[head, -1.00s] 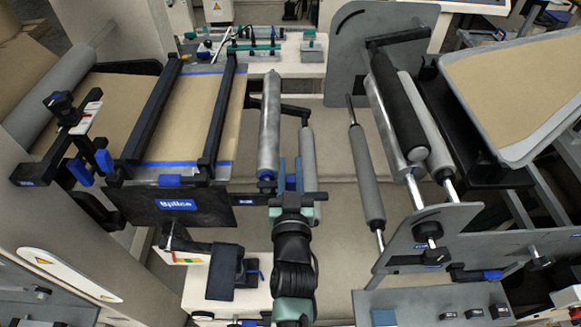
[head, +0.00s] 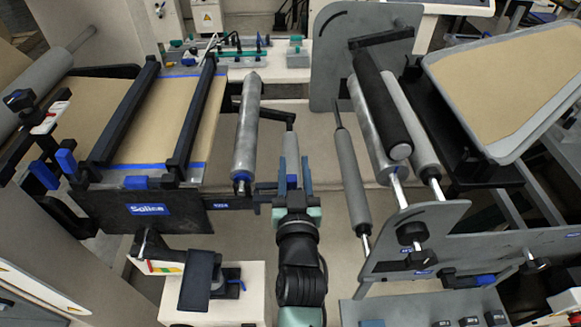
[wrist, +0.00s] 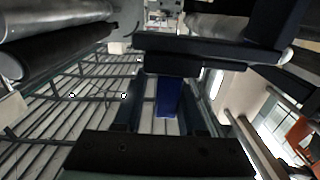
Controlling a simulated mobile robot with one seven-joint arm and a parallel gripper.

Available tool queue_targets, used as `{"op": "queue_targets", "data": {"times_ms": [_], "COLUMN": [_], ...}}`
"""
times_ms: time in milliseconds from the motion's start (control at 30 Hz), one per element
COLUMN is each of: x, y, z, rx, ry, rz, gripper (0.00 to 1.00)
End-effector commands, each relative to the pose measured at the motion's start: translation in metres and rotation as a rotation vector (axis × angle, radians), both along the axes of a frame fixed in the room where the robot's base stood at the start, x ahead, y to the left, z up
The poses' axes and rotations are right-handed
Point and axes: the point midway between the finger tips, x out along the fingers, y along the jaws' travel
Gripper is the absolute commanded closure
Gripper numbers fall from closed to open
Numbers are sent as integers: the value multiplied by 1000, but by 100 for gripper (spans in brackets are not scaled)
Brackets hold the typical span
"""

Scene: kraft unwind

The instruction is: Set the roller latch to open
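My gripper (head: 292,182) is open, right of the lower end of a grey metal roller (head: 247,130) in the head view. A dark bar (head: 222,204) with a small blue label runs from the splice table toward my gripper. In the wrist view, a dark bar (wrist: 205,50) crosses above my gripper (wrist: 163,115), and a blue handle (wrist: 168,97) hangs down from it between the fingers. The blue handle looks like the roller latch, but I cannot be sure. I cannot tell whether the fingers touch it. The handle is hidden in the head view.
The splice table (head: 145,165) with brown paper and a "Splice" sign (head: 148,209) stands left. A thin grey roller (head: 352,180) and a roller stand (head: 415,240) are right. A beige box (head: 215,305) with a dark pad is at front left. Pale floor lies between.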

Motion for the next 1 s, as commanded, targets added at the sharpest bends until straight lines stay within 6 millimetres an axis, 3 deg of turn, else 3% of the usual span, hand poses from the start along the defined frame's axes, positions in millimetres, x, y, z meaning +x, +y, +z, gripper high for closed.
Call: {"op": "queue_targets", "data": {"times_ms": [33,100,467,1000], "x": [0,0,-6,-100], "y": [-2,-1,2,1], "z": [0,0,-1,-3], "rx": [-1,0,0,-1], "ry": [-1,-1,0,2], "rz": [-4,-3,3,1], "gripper": [55,45,45,45]}}
